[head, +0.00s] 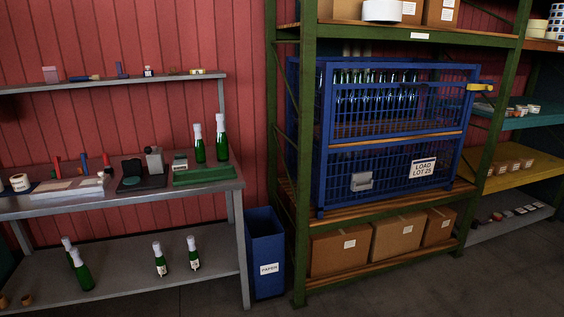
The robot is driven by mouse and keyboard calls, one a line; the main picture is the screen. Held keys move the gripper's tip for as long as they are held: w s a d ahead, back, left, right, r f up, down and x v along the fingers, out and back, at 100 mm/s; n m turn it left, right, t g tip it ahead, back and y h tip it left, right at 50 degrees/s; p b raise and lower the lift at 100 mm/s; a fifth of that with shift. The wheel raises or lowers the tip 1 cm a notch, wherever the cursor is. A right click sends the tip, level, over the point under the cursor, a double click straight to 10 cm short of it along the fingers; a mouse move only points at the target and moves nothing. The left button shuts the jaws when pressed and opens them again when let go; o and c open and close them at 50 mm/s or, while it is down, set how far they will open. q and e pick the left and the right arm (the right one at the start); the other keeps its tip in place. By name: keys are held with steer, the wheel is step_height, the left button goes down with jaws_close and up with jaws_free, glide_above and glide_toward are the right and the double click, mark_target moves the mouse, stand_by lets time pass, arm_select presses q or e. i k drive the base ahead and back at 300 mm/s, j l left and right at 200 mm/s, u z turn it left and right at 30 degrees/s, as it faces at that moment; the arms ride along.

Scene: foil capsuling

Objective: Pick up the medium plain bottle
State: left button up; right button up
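Two green bottles with white tops stand upright at the right end of the workbench top: a shorter one (200,150) on the left and a taller one (221,145) on the right. I see no label on either. Two green bottles with pale labels, a left one (160,263) and a right one (194,256), stand further right. I cannot tell which bottle is the medium plain one. Neither gripper is in view.
The bench (120,197) holds a green tray (204,176), a dark scale-like device (131,178) and small items. A blue paper bin (266,245) stands at its right end. A green rack (301,200) with a blue cage (322,150) of bottles stands right. Some floor is clear in front.

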mark_target(221, 140)
steer(key=i, duration=1.4)
